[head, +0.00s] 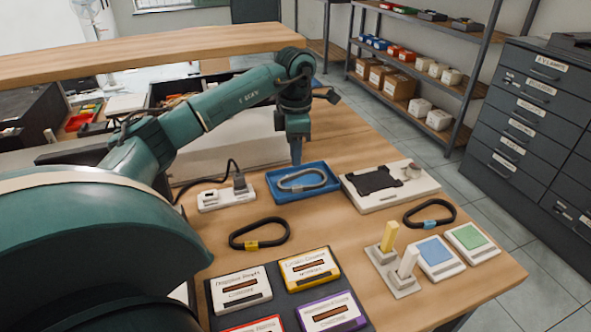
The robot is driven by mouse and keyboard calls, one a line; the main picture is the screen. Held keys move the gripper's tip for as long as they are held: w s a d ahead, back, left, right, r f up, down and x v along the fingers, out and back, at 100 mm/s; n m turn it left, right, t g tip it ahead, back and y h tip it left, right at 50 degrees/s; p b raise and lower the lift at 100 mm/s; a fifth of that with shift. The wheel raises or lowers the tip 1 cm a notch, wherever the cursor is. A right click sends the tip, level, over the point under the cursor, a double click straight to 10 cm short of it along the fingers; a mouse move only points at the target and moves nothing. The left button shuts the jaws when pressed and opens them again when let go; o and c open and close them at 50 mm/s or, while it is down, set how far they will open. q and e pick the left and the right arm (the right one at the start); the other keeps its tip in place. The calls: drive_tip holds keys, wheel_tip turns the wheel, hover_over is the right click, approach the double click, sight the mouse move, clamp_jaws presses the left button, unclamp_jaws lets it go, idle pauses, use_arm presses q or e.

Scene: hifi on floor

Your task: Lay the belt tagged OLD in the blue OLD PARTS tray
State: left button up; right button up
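A blue tray (326,199) stands on the wooden table with a grey belt loop (301,181) lying in it. A black belt loop with a yellow tag (260,235) lies on the table to the front left of the tray. Another black belt loop with a blue tag (430,214) lies to the right. The writing on the tags is too small to read. My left gripper (296,158) points down over the back of the tray, above the grey belt. Its fingers look narrow from here, and I cannot tell their opening or whether they touch anything. My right gripper is out of view.
A white device with a black part (377,180) sits right of the tray, and a white power strip (225,198) left of it. Labelled cassettes (240,289) sit in front. A stand with pegs (396,270) and two coloured pads (434,252) are front right.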

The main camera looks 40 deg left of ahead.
use_arm(q)
drive_tip(key=shift+r, duration=1.65)
